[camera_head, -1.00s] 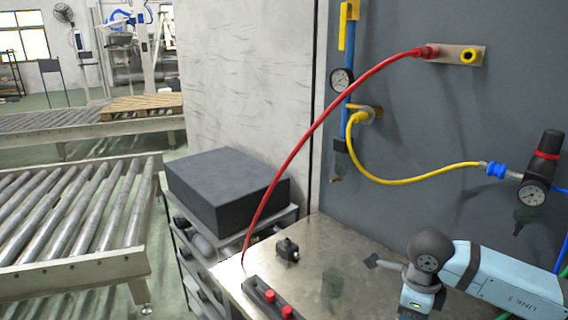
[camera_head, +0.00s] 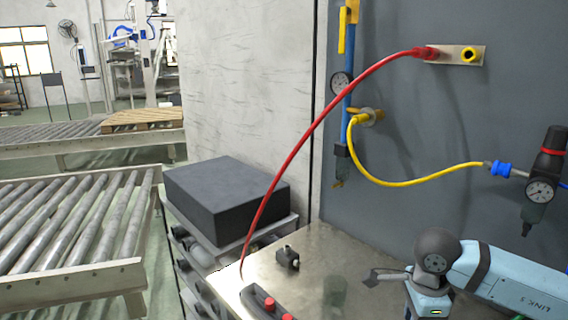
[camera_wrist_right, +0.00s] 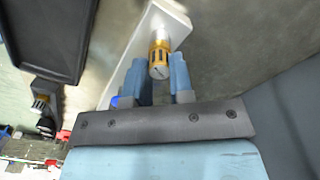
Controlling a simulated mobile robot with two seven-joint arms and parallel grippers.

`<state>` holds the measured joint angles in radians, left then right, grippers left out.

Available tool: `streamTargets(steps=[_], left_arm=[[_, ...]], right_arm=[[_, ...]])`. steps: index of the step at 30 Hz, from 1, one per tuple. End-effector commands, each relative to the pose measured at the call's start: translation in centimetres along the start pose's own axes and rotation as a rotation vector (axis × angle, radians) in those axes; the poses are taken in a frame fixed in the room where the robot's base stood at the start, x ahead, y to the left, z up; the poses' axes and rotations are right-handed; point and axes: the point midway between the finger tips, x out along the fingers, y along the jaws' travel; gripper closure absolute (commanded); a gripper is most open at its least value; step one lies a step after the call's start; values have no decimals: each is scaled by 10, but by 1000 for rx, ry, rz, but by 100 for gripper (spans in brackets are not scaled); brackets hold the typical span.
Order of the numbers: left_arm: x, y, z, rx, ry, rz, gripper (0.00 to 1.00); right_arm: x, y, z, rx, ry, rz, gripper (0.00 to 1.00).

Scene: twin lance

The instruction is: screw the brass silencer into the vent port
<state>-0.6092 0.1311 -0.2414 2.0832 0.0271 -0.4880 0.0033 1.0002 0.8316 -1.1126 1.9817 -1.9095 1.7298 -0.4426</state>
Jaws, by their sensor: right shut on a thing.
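In the right wrist view, a brass silencer (camera_wrist_right: 159,62) with a slotted, silvery end sits between the fingers of my right gripper (camera_wrist_right: 162,72). The gripper is shut on it, and a pale bar lies behind it. In the head view, my right arm comes in from the right, low over the metal bench. I cannot tell for sure which fitting holds the vent port. A small black block (camera_head: 288,258) stands on the bench, left of my right arm. My left gripper is in neither view.
A black strip with red knobs (camera_head: 268,304) lies at the bench's front. A red hose (camera_head: 318,125) arches from the wall plate (camera_head: 440,54) down to the bench. A yellow hose (camera_head: 405,182) runs to the regulator (camera_head: 541,188). A dark box (camera_head: 225,195) stands left of the bench.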

Motion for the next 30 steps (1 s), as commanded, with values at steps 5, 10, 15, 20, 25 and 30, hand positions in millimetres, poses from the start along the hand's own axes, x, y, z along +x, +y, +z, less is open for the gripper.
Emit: streamTargets(steps=[5, 10, 15, 20, 25, 30], left_arm=[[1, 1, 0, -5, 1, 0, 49], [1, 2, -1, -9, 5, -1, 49], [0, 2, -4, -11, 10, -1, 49], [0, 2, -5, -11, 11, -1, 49], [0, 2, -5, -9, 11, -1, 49], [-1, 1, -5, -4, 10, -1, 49]], right_arm=[[1, 0, 0, 163, 1, 1, 70], [0, 0, 0, 159, 0, 0, 68], [0, 0, 0, 158, 0, 0, 38], [0, 0, 0, 158, 0, 0, 38], [-2, 0, 0, 158, 0, 0, 38], [-24, -1, 0, 158, -1, -4, 38]])
